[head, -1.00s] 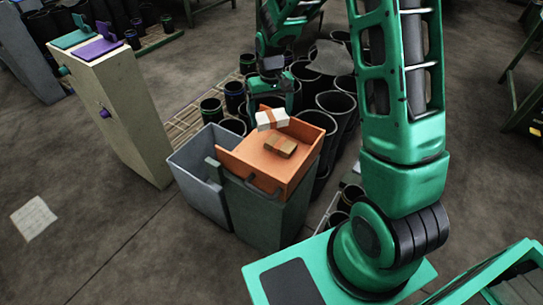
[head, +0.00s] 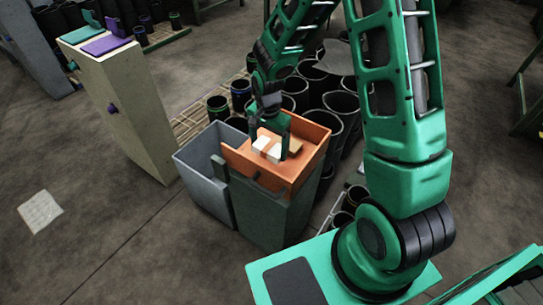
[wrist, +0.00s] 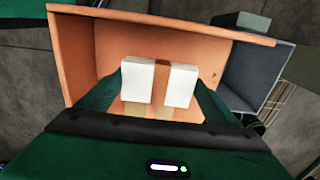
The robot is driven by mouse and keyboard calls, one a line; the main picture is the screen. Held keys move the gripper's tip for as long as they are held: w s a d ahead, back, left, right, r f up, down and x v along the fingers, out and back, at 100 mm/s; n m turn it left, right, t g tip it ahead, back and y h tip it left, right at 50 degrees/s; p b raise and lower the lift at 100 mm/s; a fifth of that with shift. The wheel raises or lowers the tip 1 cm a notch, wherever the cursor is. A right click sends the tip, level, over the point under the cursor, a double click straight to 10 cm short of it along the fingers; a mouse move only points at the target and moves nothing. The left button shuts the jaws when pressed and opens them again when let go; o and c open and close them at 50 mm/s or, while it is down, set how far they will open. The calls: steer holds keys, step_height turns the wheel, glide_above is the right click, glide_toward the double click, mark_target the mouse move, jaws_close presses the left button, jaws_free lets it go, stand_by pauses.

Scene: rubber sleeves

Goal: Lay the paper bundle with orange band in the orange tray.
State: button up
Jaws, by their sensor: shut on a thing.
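The paper bundle with orange band (head: 273,154) is white and is held between the two fingers of my gripper (head: 269,146). In the wrist view the bundle (wrist: 137,82) shows two white ends with the orange-brown band across its middle, a green finger at each side. It is low inside the walls of the orange tray (head: 312,133); I cannot tell whether it touches the floor. The tray also shows in the wrist view (wrist: 75,60).
The tray sits on a dark green bin (head: 262,212), with a grey open bin (head: 203,185) to its left. Black rubber sleeves (head: 341,108) crowd behind and right. A beige cabinet (head: 125,115) stands at left. A paper sheet (head: 40,211) lies on open floor.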

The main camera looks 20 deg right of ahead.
mark_target(269, 164)
steer(key=shift+f, duration=2.9)
steer(key=shift+f, duration=0.1)
steer(key=o, duration=1.1)
